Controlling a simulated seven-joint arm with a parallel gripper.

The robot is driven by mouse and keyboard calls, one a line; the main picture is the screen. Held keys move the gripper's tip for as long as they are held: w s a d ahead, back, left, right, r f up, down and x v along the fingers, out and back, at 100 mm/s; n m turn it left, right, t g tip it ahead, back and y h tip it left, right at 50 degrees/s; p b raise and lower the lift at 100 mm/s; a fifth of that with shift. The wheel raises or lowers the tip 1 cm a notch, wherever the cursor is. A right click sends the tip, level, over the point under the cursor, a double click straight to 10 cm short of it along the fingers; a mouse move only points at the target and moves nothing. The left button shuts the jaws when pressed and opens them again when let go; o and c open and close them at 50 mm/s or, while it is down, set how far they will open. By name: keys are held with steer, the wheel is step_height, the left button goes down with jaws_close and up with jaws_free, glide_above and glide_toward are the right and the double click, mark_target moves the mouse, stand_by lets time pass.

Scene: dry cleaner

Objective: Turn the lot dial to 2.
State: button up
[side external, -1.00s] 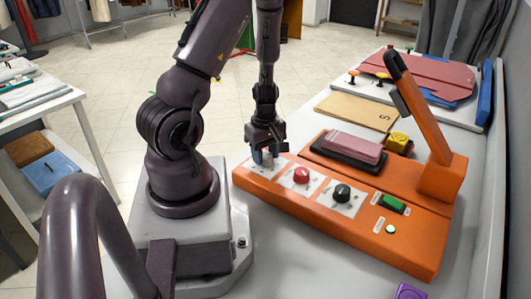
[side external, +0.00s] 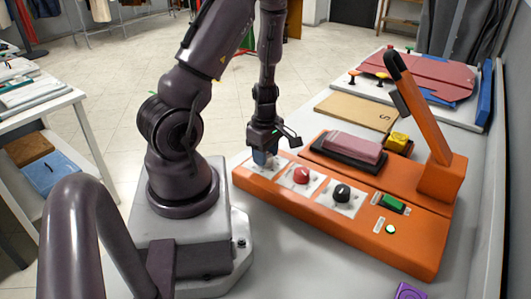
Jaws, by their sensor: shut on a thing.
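An orange machine (side external: 330,228) carries a row of three dials on white plates: a leftmost dial mostly hidden under my gripper, a red dial (side external: 301,175) and a black dial (side external: 342,192). My gripper (side external: 264,160) points down at the left end of the row, shut on the leftmost dial. The markings on the plates are too small to read, so I cannot tell which dial is the lot dial or what number it points to.
A yellow block (side external: 397,141) and a brown board (side external: 354,110) lie behind. A purple object (side external: 410,291) is in front.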

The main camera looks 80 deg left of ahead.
steer(key=o, duration=0.9)
steer(key=shift+o, duration=0.2)
steer(key=shift+r, duration=0.1)
step_height(320, 180, up, 13)
stand_by(0.3)
